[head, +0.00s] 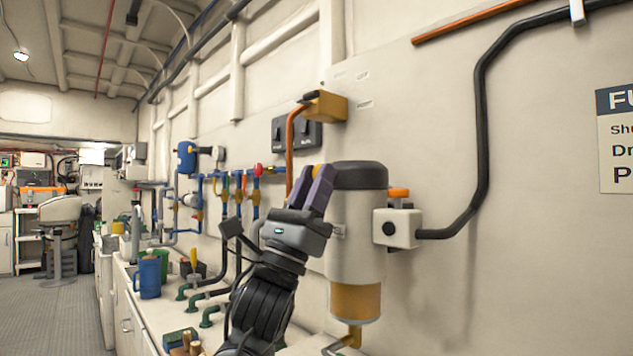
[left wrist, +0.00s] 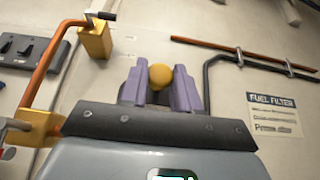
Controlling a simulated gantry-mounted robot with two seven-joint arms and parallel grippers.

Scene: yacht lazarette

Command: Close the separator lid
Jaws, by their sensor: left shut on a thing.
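The separator (head: 355,235) is a pale upright cylinder on the wall with an amber bowl (head: 355,302) at its bottom. Its dark lid (head: 359,176) sits on top and looks level in the head view. My left gripper (head: 318,171) is at the lid's left side, with its purple fingers pointing up. In the left wrist view, the fingers are shut on a round yellow knob (left wrist: 160,76). My right gripper is not in view.
A copper pipe (head: 291,150) runs down from a brass block (head: 327,106) close to my left gripper. A white valve block (head: 396,228) with an orange knob is right of the separator. A blue jug (head: 149,277) stands on the counter. The wall at far right is mostly clear.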

